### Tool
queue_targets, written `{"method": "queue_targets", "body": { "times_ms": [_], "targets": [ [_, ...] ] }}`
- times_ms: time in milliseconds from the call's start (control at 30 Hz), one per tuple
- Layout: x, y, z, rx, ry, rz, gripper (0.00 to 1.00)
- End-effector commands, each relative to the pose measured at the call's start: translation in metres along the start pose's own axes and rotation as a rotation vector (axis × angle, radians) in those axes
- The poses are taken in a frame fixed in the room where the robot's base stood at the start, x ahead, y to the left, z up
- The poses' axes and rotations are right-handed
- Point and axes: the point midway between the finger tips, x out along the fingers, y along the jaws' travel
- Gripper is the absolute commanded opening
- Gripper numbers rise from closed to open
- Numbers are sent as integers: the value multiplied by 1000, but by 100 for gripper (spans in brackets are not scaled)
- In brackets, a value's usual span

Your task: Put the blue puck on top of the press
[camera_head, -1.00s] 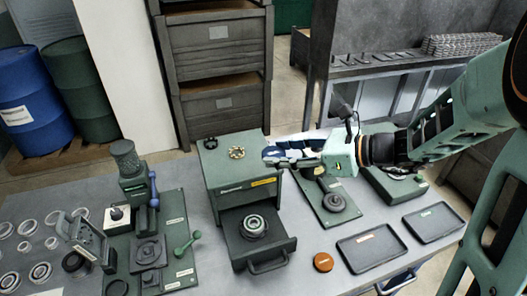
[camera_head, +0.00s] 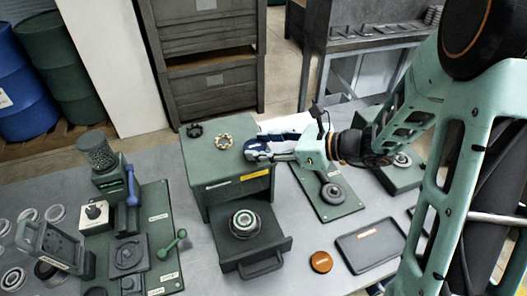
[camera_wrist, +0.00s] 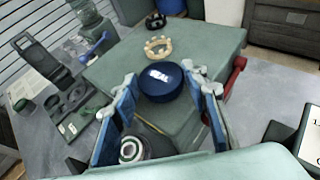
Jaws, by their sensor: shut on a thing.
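The puck (camera_head: 256,150) is between my fingertips, at the right part of the top of a green box (camera_head: 222,172) with a pulled-out drawer. I cannot tell whether the puck touches that top. A black ring (camera_head: 194,130) and a tan toothed ring (camera_head: 223,142) lie on the box top, also in the wrist view. No readable label marks the press; it may be this box or the column device (camera_head: 107,170) with a blue lever at left.
The open drawer (camera_head: 252,242) juts forward and holds a round metal part (camera_head: 244,224). An orange-brown puck (camera_head: 321,262) and a dark tray (camera_head: 370,244) lie to the right. A green plate with a round part (camera_head: 331,194) lies behind them. Several rings lie at far left.

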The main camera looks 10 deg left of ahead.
Motion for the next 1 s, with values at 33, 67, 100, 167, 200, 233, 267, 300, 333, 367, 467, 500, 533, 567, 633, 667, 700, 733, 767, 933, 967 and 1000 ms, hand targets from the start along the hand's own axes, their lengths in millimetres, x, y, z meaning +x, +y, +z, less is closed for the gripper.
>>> {"method": "queue_targets", "body": {
  "times_ms": [33, 67, 100, 167, 200, 233, 267, 300, 333, 367, 467, 500, 533, 567, 633, 667, 700, 733, 767, 933, 967, 1000],
  "targets": [
    [6, 2, -11, 1, -1, 0, 11],
    [7, 2, -13, 2, -1, 0, 11],
    [8, 2, -14, 2, -1, 0, 11],
    [8, 3, -15, 1, -1, -1, 11],
    [8, 3, -14, 1, -1, -1, 11],
    [8, 3, -13, 1, -1, -1, 11],
    [8, 3, -13, 1, -1, -1, 11],
    [8, 3, -13, 1, -1, -1, 11],
    [8, 3, -13, 1, -1, -1, 11],
    [8, 3, -13, 1, -1, -1, 11],
    [9, 3, -16, 1, -1, -1, 11],
    [9, 3, -17, 1, -1, -1, 11],
    [10, 2, -18, 1, -1, -2, 11],
    [9, 2, -16, 1, 0, -2, 44],
    [9, 3, -16, 1, 0, -1, 52],
    [9, 3, -16, 1, 0, -1, 55],
    [9, 3, -16, 1, 0, -1, 59],
    [9, 3, -16, 1, 0, -1, 59],
    [9, 3, -16, 1, 0, -1, 59],
    [9, 3, -16, 1, 0, -1, 59],
    [9, 3, -16, 1, 0, -1, 59],
    [8, 3, -15, 1, 0, -1, 59]
  ]
}}
